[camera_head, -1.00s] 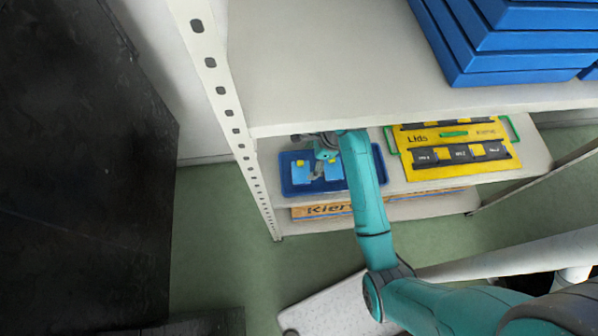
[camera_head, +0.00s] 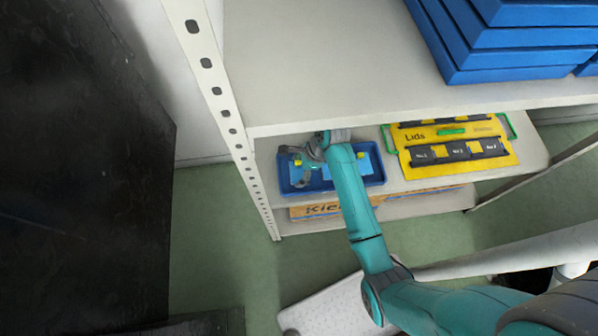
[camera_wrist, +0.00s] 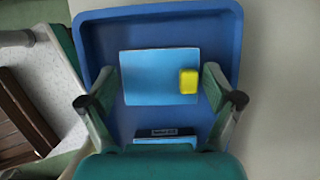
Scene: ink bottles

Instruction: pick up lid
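In the wrist view a small yellow lid (camera_wrist: 189,81) rests on the right part of a light blue pad (camera_wrist: 146,77) inside the blue tray (camera_wrist: 160,28). My gripper (camera_wrist: 160,78) is open, with one finger on each side of the pad. The lid is between the fingers, closer to the right one, and nothing is held. In the head view my gripper (camera_head: 303,170) is over the left part of the blue tray (camera_head: 374,177) on the middle shelf. Small yellow patches show there, partly hidden by my arm.
A yellow board (camera_head: 440,170) marked "Lids", with black slots and green handles, stands right of the tray. The upper shelf (camera_head: 330,70), carrying stacked blue boxes (camera_head: 520,40), overhangs. A perforated white post (camera_head: 222,100) stands on the left.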

